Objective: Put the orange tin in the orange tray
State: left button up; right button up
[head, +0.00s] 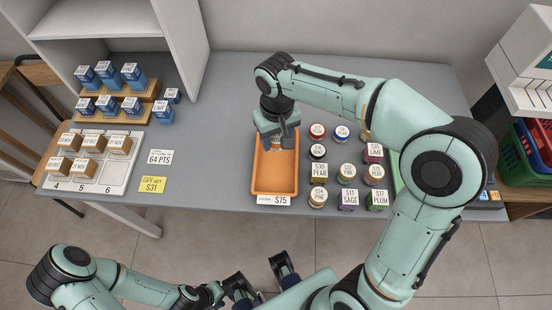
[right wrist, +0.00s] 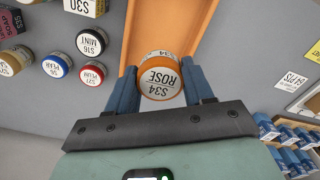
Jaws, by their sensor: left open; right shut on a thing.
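A round tin with an orange side and a white lid lettered ROSE (right wrist: 159,76) is between the blue fingers of my right gripper (right wrist: 160,88) in the right wrist view. In the head view my right gripper (head: 276,143) is over the far end of the orange tray (head: 275,178), and the tin is mostly hidden beneath it. The tray also shows behind the tin in the right wrist view (right wrist: 197,30). I cannot tell how high the tin is above its floor. My left gripper (head: 262,280) is open and empty at the bottom of the head view, off the counter.
Several round tins, such as a red-lidded one (head: 317,131), and square jars (head: 319,172) stand close right of the tray. A price card (head: 273,200) is at its front. Blue boxes (head: 131,74) and brown boxes (head: 87,143) stand at the left.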

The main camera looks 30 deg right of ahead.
aim_at(276, 164)
notch_tip(276, 164, down, 10)
jog(key=shift+f+b, duration=0.25)
jog(key=shift+b, duration=0.4)
jog(key=shift+f, duration=0.15)
jog(key=o, duration=1)
jog(key=shift+o, duration=0.2)
jog(key=shift+r, duration=0.4)
notch_tip(276, 164, up, 12)
jog(key=shift+f+p, duration=0.2)
jog(key=shift+p, duration=0.75)
